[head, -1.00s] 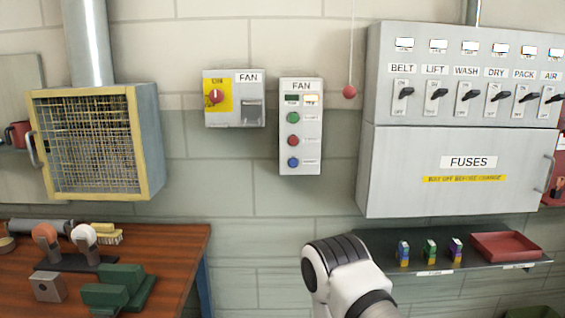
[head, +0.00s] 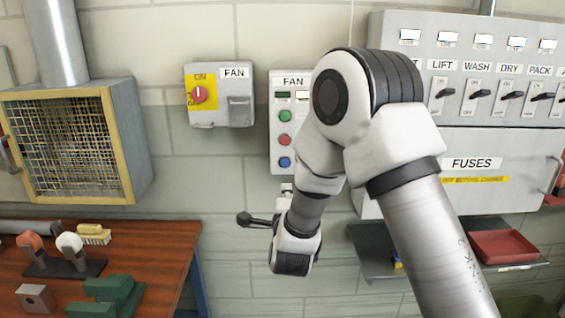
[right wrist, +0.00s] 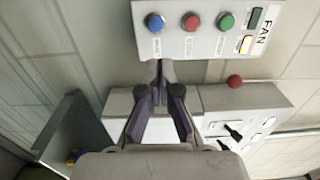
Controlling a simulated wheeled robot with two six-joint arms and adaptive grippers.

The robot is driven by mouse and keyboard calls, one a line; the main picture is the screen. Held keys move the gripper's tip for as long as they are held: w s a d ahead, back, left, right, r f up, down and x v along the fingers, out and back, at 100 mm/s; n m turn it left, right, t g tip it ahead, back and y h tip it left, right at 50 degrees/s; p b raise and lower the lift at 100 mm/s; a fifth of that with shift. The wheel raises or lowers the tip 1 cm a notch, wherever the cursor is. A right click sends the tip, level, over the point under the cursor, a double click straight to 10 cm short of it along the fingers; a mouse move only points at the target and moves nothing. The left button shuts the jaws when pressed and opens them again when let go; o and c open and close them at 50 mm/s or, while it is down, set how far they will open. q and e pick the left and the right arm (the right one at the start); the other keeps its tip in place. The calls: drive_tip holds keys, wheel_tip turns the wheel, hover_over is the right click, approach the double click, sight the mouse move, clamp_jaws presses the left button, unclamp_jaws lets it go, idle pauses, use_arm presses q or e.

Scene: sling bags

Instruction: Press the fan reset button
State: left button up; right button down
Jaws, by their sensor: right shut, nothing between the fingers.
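The grey fan control box (head: 276,150) hangs on the wall with a green button (head: 285,116), a red button (head: 285,143) and a blue button (head: 284,162). The small labels beside them are too blurred to read. My forearm covers the box's right side in the head view. In the right wrist view the box appears turned, with the blue button (right wrist: 154,22), red button (right wrist: 191,21) and green button (right wrist: 227,20) in a row. My right gripper (right wrist: 161,70) is shut and empty, its tips just below the blue-button end, apparently apart from the buttons. My left gripper is not in view.
A fan switch box (head: 220,112) with a red knob is left of the control box. The fuse cabinet (head: 500,150) is right, above a shelf with a red tray (head: 503,246). A red ball (right wrist: 234,81) hangs close to the box. A caged vent (head: 70,150) and a bench (head: 150,255) are left.

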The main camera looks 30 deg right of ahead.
drive_tip(key=p, duration=0.6)
approach(284, 164)
drive_tip(key=x, duration=0.6)
drive_tip(key=shift+w+d+r, duration=0.25)
drive_tip(key=shift+d+r, duration=0.05)
drive_tip(key=shift+w+d+f, duration=0.1)
drive_tip(key=shift+w+f, duration=0.1)
drive_tip(key=shift+w, duration=0.05)
